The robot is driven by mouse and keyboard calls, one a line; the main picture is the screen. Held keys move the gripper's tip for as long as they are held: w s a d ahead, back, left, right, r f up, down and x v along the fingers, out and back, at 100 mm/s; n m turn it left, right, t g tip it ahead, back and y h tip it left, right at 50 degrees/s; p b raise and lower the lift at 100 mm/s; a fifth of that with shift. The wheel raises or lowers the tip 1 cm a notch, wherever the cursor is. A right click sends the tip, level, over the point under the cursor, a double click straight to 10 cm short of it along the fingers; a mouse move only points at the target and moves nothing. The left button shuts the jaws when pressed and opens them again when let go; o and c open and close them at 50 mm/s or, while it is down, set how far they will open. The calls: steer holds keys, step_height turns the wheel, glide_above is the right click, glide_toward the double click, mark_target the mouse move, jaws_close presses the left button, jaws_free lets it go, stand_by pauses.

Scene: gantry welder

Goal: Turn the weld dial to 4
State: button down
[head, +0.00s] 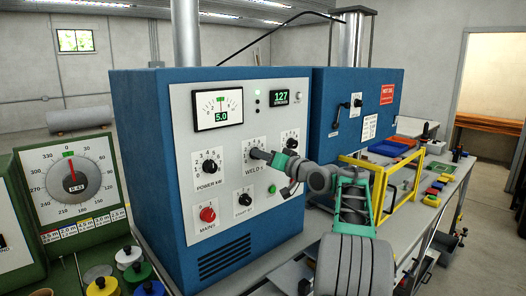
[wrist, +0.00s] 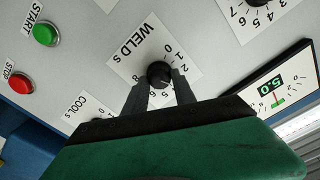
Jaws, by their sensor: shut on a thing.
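The weld dial is a small black knob (wrist: 158,72) on a white plate labelled "WELD s" in the wrist view, with numbers around it. My gripper (wrist: 160,88) has its two dark fingers closed on either side of this knob. The fingers cover part of the number ring, and I cannot read where the knob points. In the head view the white weld plate (head: 255,172) is on the blue cabinet's front panel, and my gripper (head: 260,154) reaches it from the right and hides most of the knob.
The power dial (head: 210,167), red mains knob (head: 207,215) and another small dial (head: 245,199) are close by on the panel. A meter (head: 219,108) reads 5.0. Green start (wrist: 45,34) and red stop (wrist: 19,83) buttons are near. A yellow frame (head: 385,165) stands right of my arm.

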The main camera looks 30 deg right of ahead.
steer(key=m+p, duration=0.3)
steer(key=m, duration=0.2)
stand_by(0.5)
steer(key=c, duration=1)
jaws_free()
steer(key=s+b, duration=0.1)
steer(key=s, duration=0.1)
steer(key=s+b, duration=0.1)
steer(key=s, duration=0.2)
steer(key=s+d+b, duration=0.1)
steer(key=s, duration=0.1)
steer(key=shift+s, duration=0.4)
